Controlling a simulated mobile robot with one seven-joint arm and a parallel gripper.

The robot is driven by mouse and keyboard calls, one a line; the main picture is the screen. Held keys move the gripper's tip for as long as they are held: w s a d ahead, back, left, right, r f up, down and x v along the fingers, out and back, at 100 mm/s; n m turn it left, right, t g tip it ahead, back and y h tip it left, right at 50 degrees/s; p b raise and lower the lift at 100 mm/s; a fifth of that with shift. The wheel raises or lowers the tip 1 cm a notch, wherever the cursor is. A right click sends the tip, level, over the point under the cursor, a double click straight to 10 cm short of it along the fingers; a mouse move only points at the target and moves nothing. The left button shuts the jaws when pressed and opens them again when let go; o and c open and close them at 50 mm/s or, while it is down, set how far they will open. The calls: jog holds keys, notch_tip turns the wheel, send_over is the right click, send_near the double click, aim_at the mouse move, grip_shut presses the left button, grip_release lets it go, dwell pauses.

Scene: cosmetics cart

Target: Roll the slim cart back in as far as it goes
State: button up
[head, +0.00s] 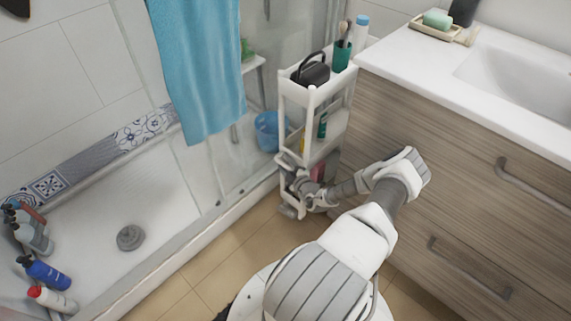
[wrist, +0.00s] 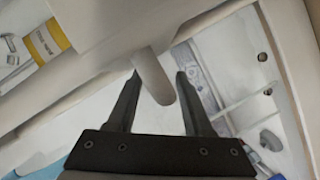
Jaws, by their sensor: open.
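The slim white cart (head: 309,122) stands upright in the gap between the shower and the wooden vanity. Its top tier holds a black bag (head: 311,71) and a green cup (head: 341,56) with brushes; bottles stand on the tier below. My arm reaches down to the cart's near end and hides part of its lower front. In the wrist view, my gripper (wrist: 158,73) is open. A pale, rounded bar of the cart (wrist: 150,68) reaches between its two dark fingers. I cannot tell whether either finger touches it.
The vanity (head: 440,150) with long handles stands close on the right. The shower's raised edge (head: 215,222) runs along the left. A blue bucket (head: 267,131) stands behind the glass, and a blue towel (head: 200,65) hangs there. Tan floor (head: 190,290) is open in front.

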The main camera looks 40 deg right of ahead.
jog(key=p+v, duration=0.4)
jog(key=v, duration=1.3)
jog(key=shift+s+p, duration=0.2)
jog(key=shift+p, duration=0.2)
jog(key=shift+a, duration=0.15)
